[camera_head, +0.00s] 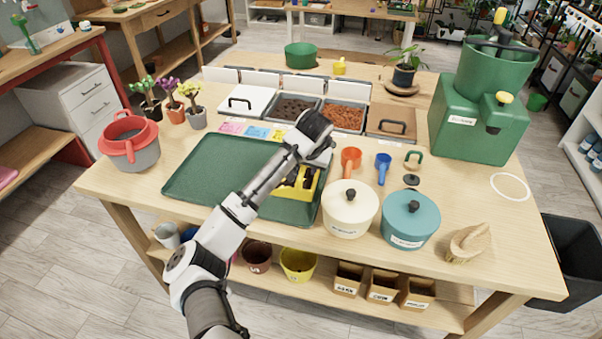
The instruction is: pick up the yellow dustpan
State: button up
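The yellow dustpan (294,190) is at the right part of the green tray (215,170) on the wooden table. My arm comes in from the bottom and its wrist covers part of the view there. My gripper (300,178) points down at the dustpan, with its dark fingers in front of or over the yellow surface. The far side of the dustpan is hidden by my arm. I cannot tell whether the fingers touch the dustpan or are closed on it.
A cream lidded pot (349,212) and a teal lidded pot (409,222) stand right of the tray. An orange scoop (350,160) and a blue scoop (383,165) lie behind them. A large green machine (478,125) fills the right back. Small potted plants (175,108) stand at the left.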

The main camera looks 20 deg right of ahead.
grip_shut()
dwell(0.4)
notch_tip(320, 180, up, 20)
jog(key=b, duration=0.2)
jog(key=shift+b, duration=0.3)
jog(key=c, duration=0.7)
grip_release()
grip_shut()
